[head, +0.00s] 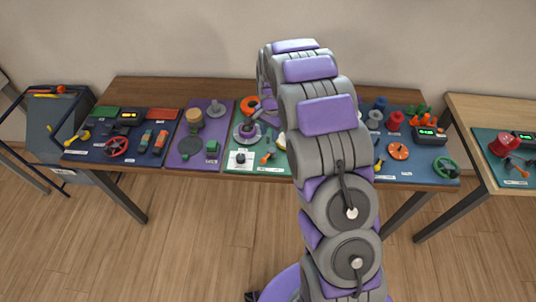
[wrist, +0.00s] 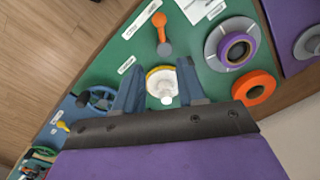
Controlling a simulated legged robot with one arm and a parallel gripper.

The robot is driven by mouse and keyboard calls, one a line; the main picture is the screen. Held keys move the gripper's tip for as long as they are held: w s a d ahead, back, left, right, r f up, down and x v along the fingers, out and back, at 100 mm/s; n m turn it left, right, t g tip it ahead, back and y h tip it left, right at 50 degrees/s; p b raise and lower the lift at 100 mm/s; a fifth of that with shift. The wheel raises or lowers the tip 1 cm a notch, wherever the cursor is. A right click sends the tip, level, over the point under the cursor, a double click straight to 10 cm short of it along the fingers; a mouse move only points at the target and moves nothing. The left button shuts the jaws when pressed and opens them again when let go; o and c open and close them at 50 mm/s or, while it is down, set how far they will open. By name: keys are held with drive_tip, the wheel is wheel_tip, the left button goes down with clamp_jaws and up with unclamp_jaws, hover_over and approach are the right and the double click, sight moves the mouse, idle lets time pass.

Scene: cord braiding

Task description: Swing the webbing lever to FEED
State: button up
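An orange lever (wrist: 160,30) stands on the green panel (wrist: 130,50) in the wrist view, with white labels near it. In the head view, an orange lever (head: 266,157) shows on the green panel, left of my arm. The labels are too small to read, so I cannot tell if this is the webbing lever or where FEED is. My gripper (wrist: 159,66) is open in the wrist view. Its fingers are apart, with a white cone on a yellow base (wrist: 162,85) visible between them; contact cannot be told. My arm hides the gripper in the head view.
A purple spool (wrist: 236,48) and an orange ring (wrist: 254,88) are right of the fingers. A blue handwheel (wrist: 100,97) is to the left. In the head view, the crowded wooden table (head: 150,92) holds several panels. A red handwheel (head: 116,147) is at left, a green handwheel (head: 446,167) at right.

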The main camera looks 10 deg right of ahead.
drive_tip(key=b, duration=0.1)
hover_over(268, 155)
drive_tip(key=a, duration=0.1)
wheel_tip(268, 155, down, 7)
drive_tip(key=shift+s+f, duration=0.1)
drive_tip(key=shift+s, duration=0.05)
drive_tip(key=f, duration=0.4)
drive_tip(key=shift+d+b, duration=0.3)
drive_tip(key=shift+d+f, duration=0.2)
drive_tip(key=shift+f, duration=0.6)
drive_tip(key=shift+a, duration=0.4)
drive_tip(key=shift+d, duration=0.25)
clamp_jaws()
